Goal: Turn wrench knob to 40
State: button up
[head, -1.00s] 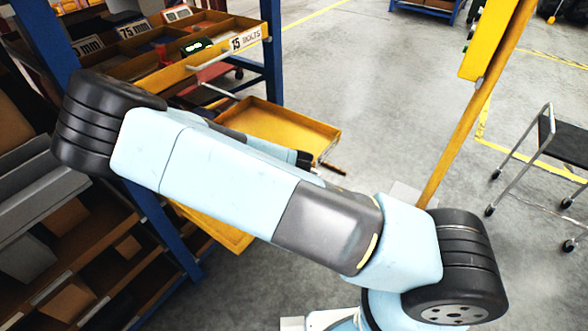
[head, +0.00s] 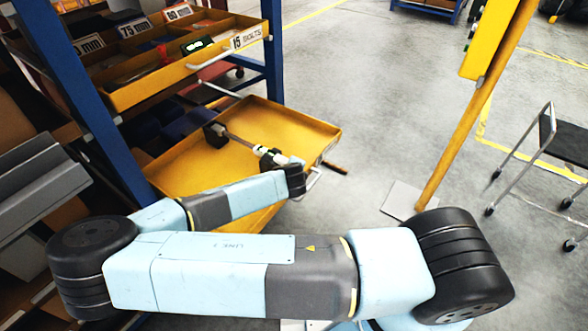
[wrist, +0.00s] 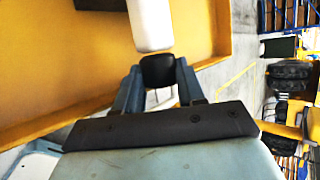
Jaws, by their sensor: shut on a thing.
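A long wrench with a dark block-like head (head: 215,135) and a thin shaft (head: 240,143) lies in the open yellow drawer (head: 180,172). In the wrist view its pale handle (wrist: 151,24) ends in a black knob (wrist: 158,70). My gripper (wrist: 157,82) is shut on this knob, one finger on each side. In the head view my gripper (head: 272,160) is small at the drawer's right side, partly covered by my wrist. No scale or number on the knob can be read.
A small display with green digits (head: 197,45), too small to read, stands on the upper yellow tray (head: 150,85). Blue rack posts (head: 272,45) flank the drawer. A yellow post (head: 465,130) and a black cart (head: 560,140) stand right.

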jog(key=shift+f, duration=0.1)
dwell(0.3)
jog(key=o, duration=1.1)
jog(key=shift+c, duration=0.2)
